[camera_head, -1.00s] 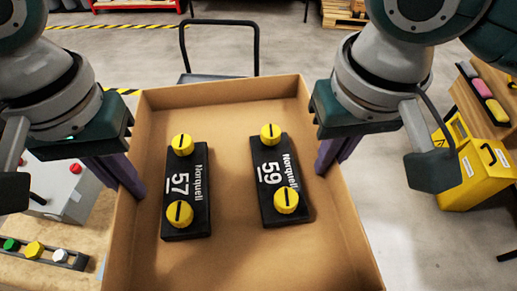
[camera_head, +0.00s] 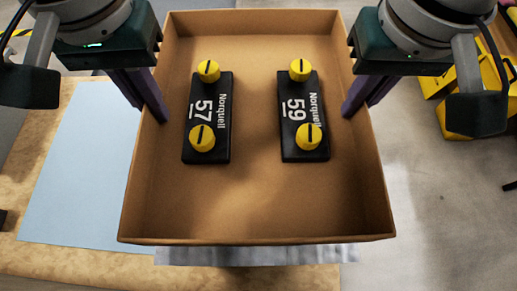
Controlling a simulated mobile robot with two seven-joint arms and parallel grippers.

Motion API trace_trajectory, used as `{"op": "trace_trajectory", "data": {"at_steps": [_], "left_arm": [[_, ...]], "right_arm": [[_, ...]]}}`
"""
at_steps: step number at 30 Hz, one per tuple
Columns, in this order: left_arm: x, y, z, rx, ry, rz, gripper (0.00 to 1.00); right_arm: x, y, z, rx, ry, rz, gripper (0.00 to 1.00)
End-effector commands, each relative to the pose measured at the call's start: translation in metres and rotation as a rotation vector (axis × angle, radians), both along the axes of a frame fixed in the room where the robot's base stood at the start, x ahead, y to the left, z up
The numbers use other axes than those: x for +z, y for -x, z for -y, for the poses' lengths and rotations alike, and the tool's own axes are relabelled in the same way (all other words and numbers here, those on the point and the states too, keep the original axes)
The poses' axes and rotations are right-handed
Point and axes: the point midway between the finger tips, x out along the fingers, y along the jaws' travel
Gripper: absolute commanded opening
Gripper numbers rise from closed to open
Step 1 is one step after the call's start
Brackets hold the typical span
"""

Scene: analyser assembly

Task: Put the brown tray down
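The brown tray (camera_head: 255,217) is an open box in the middle of the view. Two black modules lie flat in it, one marked 57 (camera_head: 222,141) and one marked 59 (camera_head: 301,80), each with two yellow knobs. My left gripper (camera_head: 158,112) is at the tray's left wall and my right gripper (camera_head: 352,108) at its right wall. Their purple fingers reach down at the walls, apparently gripping them. The fingertips are partly hidden by the walls. I cannot tell whether the tray touches the surface below.
A light blue mat (camera_head: 80,185) lies on a tan worktop (camera_head: 60,262) at the left, partly under the tray in the view. A silvery strip (camera_head: 255,254) shows below the tray's near edge. Grey floor (camera_head: 440,215) and a yellow case (camera_head: 445,105) are at the right.

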Motion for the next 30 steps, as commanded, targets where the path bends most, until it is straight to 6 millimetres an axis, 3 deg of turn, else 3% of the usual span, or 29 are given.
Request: {"op": "trace_trajectory", "data": {"at_steps": [2, 20, 30], "left_arm": [[-0.012, -0.001, 0.0, 0.0, 0.0, 0.002, 0.0], [-0.017, 0.0, 0.0, 0.0, 0.0, 0.001, 0.0], [-0.043, 0.0, 0.0, 0.0, 0.0, 0.001, 0.0]], "right_arm": [[-0.012, 0.0, 0.0, 0.0, 0.0, 0.001, 0.0], [-0.017, 0.0, 0.0, 0.0, 0.0, 0.0, 0.0], [-0.043, 0.0, 0.0, 0.0, 0.0, 0.001, 0.0]]}}
